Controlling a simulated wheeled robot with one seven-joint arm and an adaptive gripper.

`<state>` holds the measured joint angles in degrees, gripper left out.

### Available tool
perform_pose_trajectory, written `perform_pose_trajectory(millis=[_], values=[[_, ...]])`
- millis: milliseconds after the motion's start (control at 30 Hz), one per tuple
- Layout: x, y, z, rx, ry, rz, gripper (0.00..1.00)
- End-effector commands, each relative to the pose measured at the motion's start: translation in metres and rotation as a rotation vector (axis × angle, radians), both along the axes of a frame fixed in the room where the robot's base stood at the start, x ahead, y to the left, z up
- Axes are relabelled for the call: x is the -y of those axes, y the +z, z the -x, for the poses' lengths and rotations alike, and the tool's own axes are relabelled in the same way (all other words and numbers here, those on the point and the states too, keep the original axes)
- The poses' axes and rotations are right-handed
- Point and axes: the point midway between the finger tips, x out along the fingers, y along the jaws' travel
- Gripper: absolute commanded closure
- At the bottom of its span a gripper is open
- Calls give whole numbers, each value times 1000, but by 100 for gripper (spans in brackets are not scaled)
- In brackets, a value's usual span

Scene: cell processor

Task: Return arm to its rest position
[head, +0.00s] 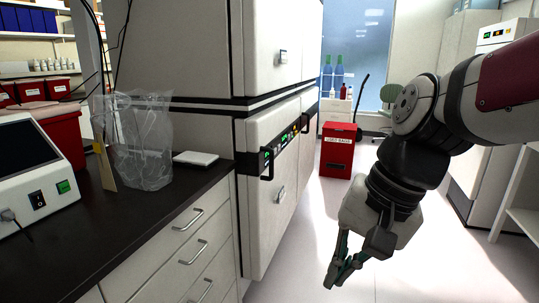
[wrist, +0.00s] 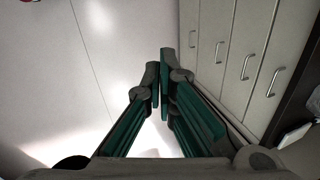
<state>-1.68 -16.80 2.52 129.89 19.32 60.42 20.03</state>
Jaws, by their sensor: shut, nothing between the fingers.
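My gripper (head: 343,271) hangs from my arm at the right of the head view, pointing down over the pale floor. Its green-padded fingers are drawn together with nothing held. In the wrist view the fingers (wrist: 160,90) come together at the middle, above bare floor and beside a row of drawers. The gripper is apart from the counter and cabinets.
A dark counter (head: 120,215) with drawers (head: 190,250) stands at left, bearing a clear plastic bag (head: 140,145) and a white device (head: 30,165). A tall white cabinet (head: 265,45) is behind. A red bin (head: 337,150) stands farther back. The floor (head: 400,275) around my gripper is clear.

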Motion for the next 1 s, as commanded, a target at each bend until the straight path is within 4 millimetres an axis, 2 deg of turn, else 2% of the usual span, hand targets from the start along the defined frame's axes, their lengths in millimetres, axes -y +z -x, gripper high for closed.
perform_pose_trajectory(millis=[33,100,200,400,600,1000], values=[[11,2,21,20,43,37,100],[26,1,47,35,112,91,100],[45,-3,79,48,194,159,100],[72,-13,125,57,309,257,100],[93,-25,161,57,397,339,100],[92,45,156,148,385,356,100]])
